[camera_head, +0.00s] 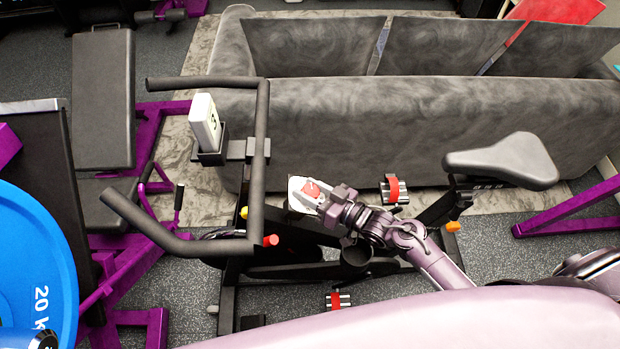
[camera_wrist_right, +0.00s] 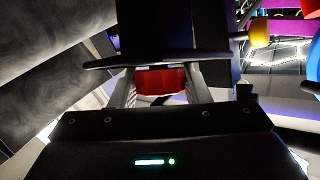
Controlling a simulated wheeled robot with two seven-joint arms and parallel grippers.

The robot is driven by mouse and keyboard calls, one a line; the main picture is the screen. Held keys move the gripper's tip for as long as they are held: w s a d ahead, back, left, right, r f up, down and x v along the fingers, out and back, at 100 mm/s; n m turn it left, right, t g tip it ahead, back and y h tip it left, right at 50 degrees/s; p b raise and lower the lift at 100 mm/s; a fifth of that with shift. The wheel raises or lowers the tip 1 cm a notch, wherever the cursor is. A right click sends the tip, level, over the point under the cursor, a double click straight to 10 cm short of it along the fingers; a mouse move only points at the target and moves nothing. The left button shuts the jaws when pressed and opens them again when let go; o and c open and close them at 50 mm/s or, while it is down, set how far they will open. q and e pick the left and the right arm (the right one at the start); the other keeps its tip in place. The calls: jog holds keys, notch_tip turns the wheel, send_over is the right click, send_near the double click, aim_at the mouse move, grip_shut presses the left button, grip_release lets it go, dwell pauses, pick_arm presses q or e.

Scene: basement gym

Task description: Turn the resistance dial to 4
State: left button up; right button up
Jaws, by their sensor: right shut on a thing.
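The red resistance dial (camera_head: 310,187) sits on a white plate (camera_head: 296,201) on the exercise bike's frame, between handlebar and saddle. My right gripper (camera_head: 319,196) reaches it from the right and is shut on it. In the right wrist view, the red dial (camera_wrist_right: 160,81) lies between the two fingers of my right gripper (camera_wrist_right: 161,88). The gripper hides part of the dial and plate, and I cannot read any number or pointer. My left gripper is not in view.
The bike's black handlebar (camera_head: 258,150) stands left of the dial, and its saddle (camera_head: 505,161) is to the right. A small red knob (camera_head: 271,240) is on the frame, lower left. A grey sofa (camera_head: 400,115) stands behind. A blue weight plate (camera_head: 30,265) is at far left.

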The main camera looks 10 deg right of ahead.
jog(key=m+h+p, duration=0.1)
jog(key=m+t+h+p, duration=0.1)
jog(key=m+h+p, duration=0.1)
jog(key=shift+r+m+h+p, duration=0.25)
jog(key=shift+m+h+p, duration=0.05)
jog(key=shift+m+p, duration=0.1)
pick_arm(q)
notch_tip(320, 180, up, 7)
jog(key=p, duration=0.1)
jog(key=shift+p, duration=0.35)
pick_arm(e)
jog(key=shift+f+m+t+h, duration=0.2)
jog(key=shift+m+t+h, duration=0.1)
jog(key=shift+m+h, duration=0.75)
jog(key=shift+h, duration=0.25)
jog(key=o, duration=1)
jog(key=shift+c, duration=0.2)
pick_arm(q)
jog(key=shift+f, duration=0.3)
pick_arm(e)
jog(key=v, duration=0.7)
jog(key=shift+s+d, duration=0.2)
jog(key=shift+s, duration=0.15)
